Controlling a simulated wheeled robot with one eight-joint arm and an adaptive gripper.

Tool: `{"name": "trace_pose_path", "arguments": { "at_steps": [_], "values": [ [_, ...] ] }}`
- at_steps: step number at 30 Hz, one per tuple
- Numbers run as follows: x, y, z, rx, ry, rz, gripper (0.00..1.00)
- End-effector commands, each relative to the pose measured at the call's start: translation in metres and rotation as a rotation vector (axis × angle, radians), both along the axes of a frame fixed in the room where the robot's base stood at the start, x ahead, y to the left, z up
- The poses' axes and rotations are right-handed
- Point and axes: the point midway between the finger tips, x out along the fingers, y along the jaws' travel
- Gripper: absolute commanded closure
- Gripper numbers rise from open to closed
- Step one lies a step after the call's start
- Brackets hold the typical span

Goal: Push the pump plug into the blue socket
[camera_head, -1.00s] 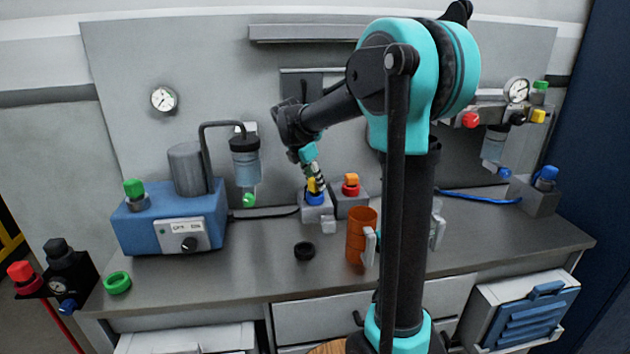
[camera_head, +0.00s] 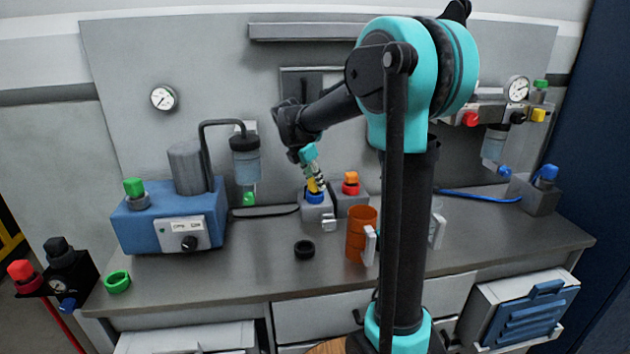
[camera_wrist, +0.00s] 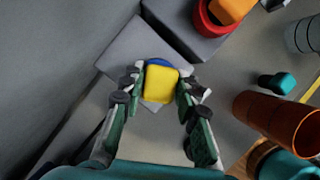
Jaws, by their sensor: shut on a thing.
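The yellow pump plug (camera_wrist: 160,84) is between the two fingers of my gripper (camera_wrist: 159,90), which is shut on it. The blue socket (camera_head: 315,198) is a ring on top of a grey block (camera_head: 317,212). In the wrist view the blue ring (camera_wrist: 158,62) shows only along the plug's far edge; the rest is hidden by the plug. In the head view the plug (camera_head: 312,186) stands at the ring, slightly tilted, with my gripper (camera_head: 316,184) above. I cannot tell how deep it sits in the ring.
A red socket with an orange plug (camera_head: 351,179) stands on a block just to the right. An orange cup (camera_head: 361,236) and a black ring (camera_head: 304,248) are in front. The blue pump (camera_head: 170,222) is at left, with a dark cable (camera_head: 265,212) running toward the blocks.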

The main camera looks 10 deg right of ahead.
Motion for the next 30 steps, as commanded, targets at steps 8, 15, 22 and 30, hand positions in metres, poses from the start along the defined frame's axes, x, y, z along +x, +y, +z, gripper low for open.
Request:
{"name": "trace_pose_path", "arguments": {
  "at_steps": [8, 15, 22, 30],
  "values": [
    [0.0, -0.0001, -0.0009, 0.0, 0.0, 0.0, 1.0],
    [0.0, 0.0001, -0.0027, 0.0, 0.0, 0.0, 1.0],
    [-0.0004, 0.0001, -0.0036, 0.001, 0.001, 0.0, 1.0],
    [-0.0003, 0.0001, -0.0034, 0.001, 0.001, 0.0, 0.47]
  ]
}}
